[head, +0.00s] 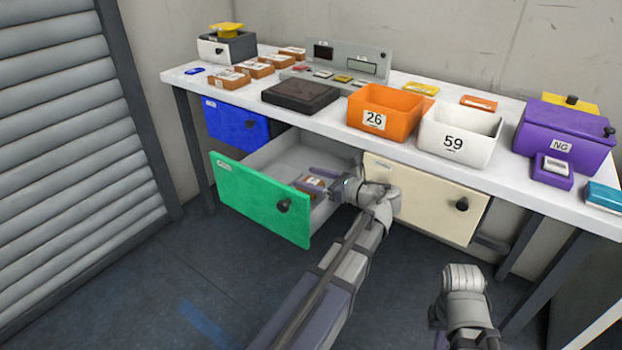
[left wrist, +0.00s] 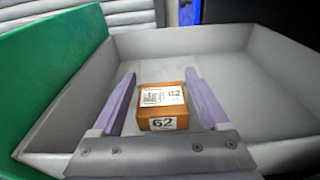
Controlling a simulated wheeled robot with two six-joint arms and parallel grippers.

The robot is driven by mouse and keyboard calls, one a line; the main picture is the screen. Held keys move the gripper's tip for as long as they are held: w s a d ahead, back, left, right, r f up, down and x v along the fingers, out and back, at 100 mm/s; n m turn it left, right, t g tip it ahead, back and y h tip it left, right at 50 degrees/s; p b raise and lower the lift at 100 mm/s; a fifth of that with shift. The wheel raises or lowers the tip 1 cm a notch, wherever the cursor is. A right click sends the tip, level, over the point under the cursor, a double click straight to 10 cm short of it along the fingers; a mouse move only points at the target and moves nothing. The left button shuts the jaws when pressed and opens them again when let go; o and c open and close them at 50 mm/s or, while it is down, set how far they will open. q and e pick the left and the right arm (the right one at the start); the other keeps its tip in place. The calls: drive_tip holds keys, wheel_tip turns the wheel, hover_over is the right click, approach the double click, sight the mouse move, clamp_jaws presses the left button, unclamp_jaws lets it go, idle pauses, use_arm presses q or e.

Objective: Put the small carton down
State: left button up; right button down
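The small carton (head: 313,183) is brown-orange with a white label and lies inside the open green-fronted drawer (head: 255,205). In the left wrist view the carton (left wrist: 162,108) shows the number 62 and sits flat, roughly square to my fingers. My left gripper (head: 318,180) reaches down into the drawer. In the left wrist view its two purple fingers (left wrist: 161,85) stand on either side of the carton, with gaps visible between them and its sides. Part of my right arm shows at the lower right of the head view, but its fingers cannot be made out.
The white table (head: 330,118) above carries an orange bin 26 (head: 385,108), a white bin 59 (head: 459,137), a dark pad (head: 300,95), several brown cartons and a purple NG box (head: 565,135). A blue drawer (head: 237,125) and a cream drawer (head: 425,198) flank the open one.

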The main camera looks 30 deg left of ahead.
use_arm(q)
drive_tip(key=o, duration=0.3)
drive_tip(key=shift+r+p, duration=0.75)
drive_tip(key=d+r+p, duration=0.1)
drive_tip(key=d, duration=1.1)
drive_tip(key=shift+s+r, duration=0.25)
drive_tip(key=shift+s, duration=0.2)
